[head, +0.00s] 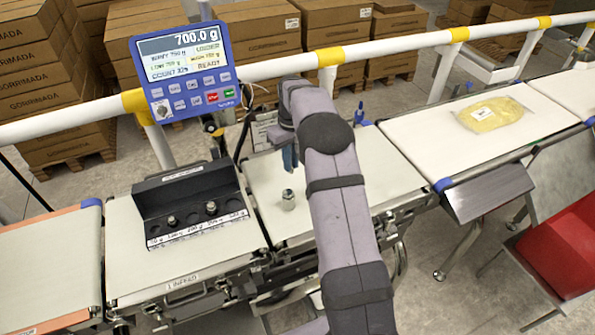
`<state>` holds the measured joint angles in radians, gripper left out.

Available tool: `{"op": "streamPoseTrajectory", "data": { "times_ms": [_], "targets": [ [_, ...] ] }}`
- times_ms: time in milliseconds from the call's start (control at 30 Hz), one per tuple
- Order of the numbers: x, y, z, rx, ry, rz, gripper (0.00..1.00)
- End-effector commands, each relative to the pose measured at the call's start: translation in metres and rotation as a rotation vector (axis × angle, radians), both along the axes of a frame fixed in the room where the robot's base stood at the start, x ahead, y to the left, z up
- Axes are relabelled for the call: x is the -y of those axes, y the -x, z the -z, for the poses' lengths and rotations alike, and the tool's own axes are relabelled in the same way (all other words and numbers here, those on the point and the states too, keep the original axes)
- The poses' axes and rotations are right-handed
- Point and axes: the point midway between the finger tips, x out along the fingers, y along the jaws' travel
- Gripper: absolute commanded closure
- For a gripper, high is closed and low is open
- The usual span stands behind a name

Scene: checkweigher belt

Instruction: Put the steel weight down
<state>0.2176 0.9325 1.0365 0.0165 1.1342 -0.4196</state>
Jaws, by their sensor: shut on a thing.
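My gripper (290,158) points down over the white weighing belt (262,222), its bluish fingers partly covered by my arm. The fingers are shut; the steel weight between them cannot be made out. A small steel weight (288,201) stands upright on that belt, just below the fingers in the picture, with a strip of belt showing between them. I cannot tell how high the fingers are above the belt. The blue display (187,66) reads 700.0 g.
A black weight holder (183,187) stands left on the infeed belt (130,270), with two steel weights (172,221) (211,208) in it. A yellow bag (490,113) lies on the far-right belt. A white rail (395,47) runs behind; a red bin (565,250) is at right.

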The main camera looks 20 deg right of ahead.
Motion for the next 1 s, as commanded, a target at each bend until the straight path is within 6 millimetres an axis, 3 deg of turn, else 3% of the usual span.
{"op": "streamPoseTrajectory", "data": {
  "times_ms": [133,367,700,1000],
  "targets": [
    [0.0,0.0,0.013,0.001,0.0,0.0,1.0],
    [0.0,0.0,0.02,0.0,0.0,0.0,1.0],
    [0.0,0.0,0.052,0.0,0.0,0.0,1.0],
    [0.0,0.0,0.055,0.002,0.001,0.0,1.0]
  ]
}}
